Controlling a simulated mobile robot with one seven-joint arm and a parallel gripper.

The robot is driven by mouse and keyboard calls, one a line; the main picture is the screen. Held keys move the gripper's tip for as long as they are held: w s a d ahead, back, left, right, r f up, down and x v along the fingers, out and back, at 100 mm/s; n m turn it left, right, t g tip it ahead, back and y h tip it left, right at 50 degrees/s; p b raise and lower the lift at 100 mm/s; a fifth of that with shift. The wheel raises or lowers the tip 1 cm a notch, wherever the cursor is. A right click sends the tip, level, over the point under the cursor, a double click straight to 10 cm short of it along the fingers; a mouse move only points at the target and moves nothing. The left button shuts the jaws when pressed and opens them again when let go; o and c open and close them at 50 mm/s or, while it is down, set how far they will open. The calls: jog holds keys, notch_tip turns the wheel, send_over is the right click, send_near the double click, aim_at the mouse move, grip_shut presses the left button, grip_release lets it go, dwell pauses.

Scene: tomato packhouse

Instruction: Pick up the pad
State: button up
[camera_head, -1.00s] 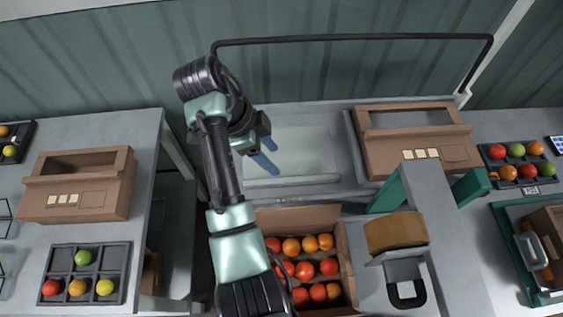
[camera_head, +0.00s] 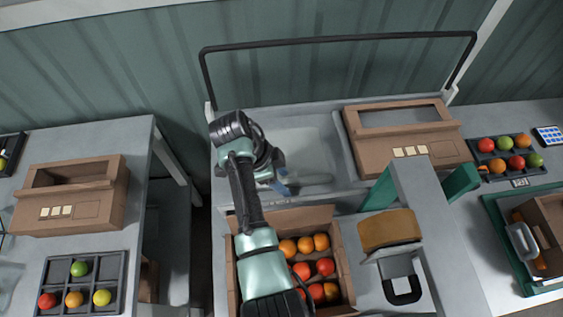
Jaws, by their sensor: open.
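No object is clearly marked as the pad. A tan, soft-looking block (camera_head: 390,229) sits at the front of the grey bench, by a grey plate with a black loop handle. A small blue-and-white flat piece (camera_head: 548,136) lies at the far right; I cannot tell which of these is the pad. My gripper (camera_head: 283,184), with blue fingers, is open over the front of the pale recessed tray (camera_head: 310,150). It is well left of the tan block and apart from it. My arm partly hides the gripper's base.
A cardboard box of tomatoes (camera_head: 343,262) stands below my gripper, partly behind my arm. A grey post with green side plates (camera_head: 461,183) rises right of the tan block. A brown slotted carton (camera_head: 404,143) stands behind. A black rail (camera_head: 340,40) spans the back.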

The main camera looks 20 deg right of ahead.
grip_shut()
jog(key=shift+r, duration=0.15)
